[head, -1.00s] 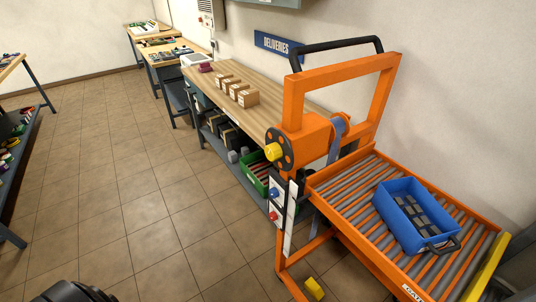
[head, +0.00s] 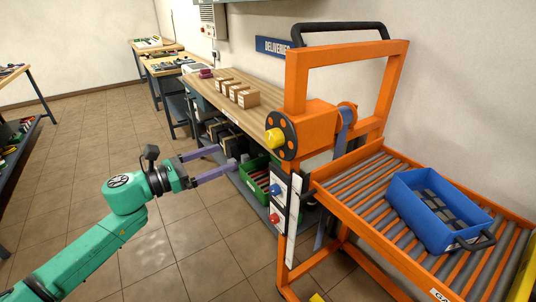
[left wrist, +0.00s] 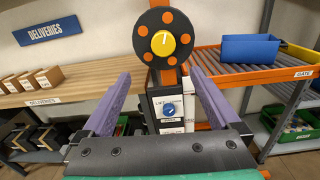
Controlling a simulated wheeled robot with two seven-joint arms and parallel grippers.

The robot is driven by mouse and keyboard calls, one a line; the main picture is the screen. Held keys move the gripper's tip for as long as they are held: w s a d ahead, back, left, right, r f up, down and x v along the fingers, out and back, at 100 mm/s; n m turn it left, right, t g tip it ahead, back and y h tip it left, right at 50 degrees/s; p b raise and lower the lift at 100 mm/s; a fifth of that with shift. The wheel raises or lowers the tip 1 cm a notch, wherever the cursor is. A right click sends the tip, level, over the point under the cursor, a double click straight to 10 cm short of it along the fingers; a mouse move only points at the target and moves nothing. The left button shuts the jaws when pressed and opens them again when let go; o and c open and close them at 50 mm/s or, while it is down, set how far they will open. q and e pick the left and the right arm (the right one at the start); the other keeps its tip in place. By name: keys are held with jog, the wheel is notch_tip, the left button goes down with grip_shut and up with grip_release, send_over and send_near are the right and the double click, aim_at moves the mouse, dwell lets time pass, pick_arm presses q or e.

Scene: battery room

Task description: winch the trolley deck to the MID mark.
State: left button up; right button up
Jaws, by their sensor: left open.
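The orange trolley (head: 296,96) stands at the right in the head view. Its roller deck (head: 345,196) carries a blue crate of dark blocks (head: 440,238). The winch wheel (head: 288,128) is a black disc with orange spots and a yellow hub knob (head: 273,137); it also shows in the left wrist view (left wrist: 144,30). Below it are a blue knob (head: 275,190) and a red knob (head: 274,218). A white strip (head: 293,225) runs down the post; I cannot read a MID mark. My left gripper (head: 226,160) is open and empty, left of the wheel, apart from the trolley. My right gripper is out of view.
A wooden bench (head: 226,106) with several small boxes (head: 247,98) runs behind the trolley along the wall. A green bin (head: 252,178) sits on its lower shelf. The tiled floor (head: 90,150) at the left is clear. A shelf edge (head: 12,150) stands far left.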

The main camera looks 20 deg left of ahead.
pick_arm(q)
send_near(269, 140)
jog(key=x, duration=0.4)
jog(key=shift+m, duration=0.3)
jog(key=p+x, duration=0.3)
jog(key=x, duration=0.2)
jog(key=shift+w+r, duration=0.1)
jog(key=shift+w+d, duration=0.1)
jog(key=c, duration=1.4)
